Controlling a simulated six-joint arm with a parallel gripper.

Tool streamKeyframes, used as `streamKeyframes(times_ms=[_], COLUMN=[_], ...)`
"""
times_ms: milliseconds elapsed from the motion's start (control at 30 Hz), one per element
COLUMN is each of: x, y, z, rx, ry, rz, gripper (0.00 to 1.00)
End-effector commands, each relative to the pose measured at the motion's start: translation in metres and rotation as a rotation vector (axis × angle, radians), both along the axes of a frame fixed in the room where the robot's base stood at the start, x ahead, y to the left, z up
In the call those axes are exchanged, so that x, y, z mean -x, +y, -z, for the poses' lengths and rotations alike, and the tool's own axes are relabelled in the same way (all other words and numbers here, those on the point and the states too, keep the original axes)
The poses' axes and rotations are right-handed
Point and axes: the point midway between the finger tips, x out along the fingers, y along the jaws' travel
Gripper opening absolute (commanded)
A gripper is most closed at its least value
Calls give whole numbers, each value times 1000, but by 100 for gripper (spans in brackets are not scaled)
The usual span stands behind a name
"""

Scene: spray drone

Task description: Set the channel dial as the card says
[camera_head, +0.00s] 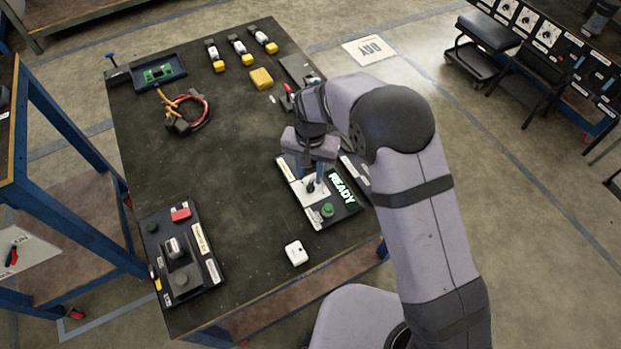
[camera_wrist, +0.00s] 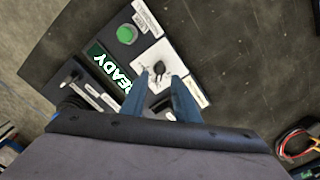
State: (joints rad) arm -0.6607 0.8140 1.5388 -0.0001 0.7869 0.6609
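The dial is a black knob (camera_head: 310,187) on a white plate of a dark panel near the table's right side. The knob also shows in the wrist view (camera_wrist: 158,68). My gripper (camera_head: 317,175) points down over this plate. In the wrist view my gripper (camera_wrist: 157,84) is open, its two blue fingers apart near the knob, with nothing held. I cannot tell whether the fingers touch it. The panel also has a lit READY display (camera_head: 344,193) and a green button (camera_head: 327,210). I cannot make out a legible setting card; the panel's white label (camera_head: 287,171) is too small to read.
A white block (camera_head: 296,252) lies near the front edge. A second panel with a red part (camera_head: 180,213) is at front left. A wire bundle (camera_head: 187,112), a blue tray (camera_head: 158,72) and yellow-ended items (camera_head: 219,64) lie farther back. The middle of the table is clear.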

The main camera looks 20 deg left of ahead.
Motion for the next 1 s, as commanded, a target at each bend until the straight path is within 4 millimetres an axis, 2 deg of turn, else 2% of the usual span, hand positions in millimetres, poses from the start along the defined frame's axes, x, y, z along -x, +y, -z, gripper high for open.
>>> streamKeyframes(times_ms=[100, 300, 800, 933, 1000], x=[0, 0, 0, -1, -2], y=[0, 0, -1, -14, -30], z=[-16, -31, -35, -45, -57], rx=[-1, 1, 1, 1, 0], ry=[-2, 1, 1, 1, 0], rz=[0, 0, 1, 3, 5], gripper=[28, 28, 28, 28, 28])
